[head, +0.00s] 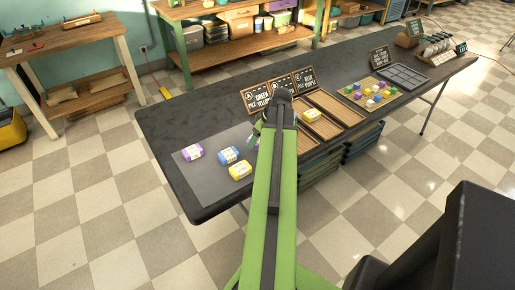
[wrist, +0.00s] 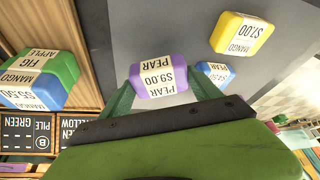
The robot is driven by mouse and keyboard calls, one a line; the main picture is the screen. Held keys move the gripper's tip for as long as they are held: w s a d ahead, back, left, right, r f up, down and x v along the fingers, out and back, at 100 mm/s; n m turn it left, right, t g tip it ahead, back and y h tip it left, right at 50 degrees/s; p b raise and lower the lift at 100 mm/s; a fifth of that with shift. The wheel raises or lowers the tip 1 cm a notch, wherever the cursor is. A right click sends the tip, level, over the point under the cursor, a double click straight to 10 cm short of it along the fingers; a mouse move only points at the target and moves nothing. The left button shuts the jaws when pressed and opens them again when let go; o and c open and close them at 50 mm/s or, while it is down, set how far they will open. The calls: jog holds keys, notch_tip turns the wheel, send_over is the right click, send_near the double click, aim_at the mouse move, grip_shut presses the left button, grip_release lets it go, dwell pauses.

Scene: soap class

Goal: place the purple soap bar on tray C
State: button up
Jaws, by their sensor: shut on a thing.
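My gripper (head: 256,133) is shut on a purple soap bar (wrist: 158,78), held between the two green fingers in the wrist view. Its label reads PEAR $9.00. In the head view my arm mostly hides the gripper, which is at the right edge of the grey mat (head: 196,180). Tray C (head: 337,108) is the farthest wooden tray, in line with the blue and purple sign (head: 306,78); its visible part looks bare. Another purple bar (head: 193,152) lies on the mat.
A blue bar (head: 229,155) and a yellow bar (head: 240,170) lie on the mat. A yellow bar (head: 311,116) sits on what looks like the middle tray. Green and blue bars (wrist: 38,80) show at left in the wrist view. Small coloured blocks (head: 370,93) stand farther right.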

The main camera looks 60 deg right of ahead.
aim_at(258, 143)
jog(key=shift+f+b, duration=2.15)
jog(key=shift+f, duration=0.05)
jog(key=o, duration=1.5)
jog(key=shift+r, duration=0.1)
jog(key=shift+c, duration=0.2)
jog(key=shift+r+p, duration=0.3)
jog(key=shift+p, duration=0.1)
jog(key=p+v, duration=1)
jog(key=v, duration=0.1)
jog(key=shift+s+r+p, duration=0.2)
jog(key=shift+r+p, duration=0.15)
jog(key=shift+p, duration=0.05)
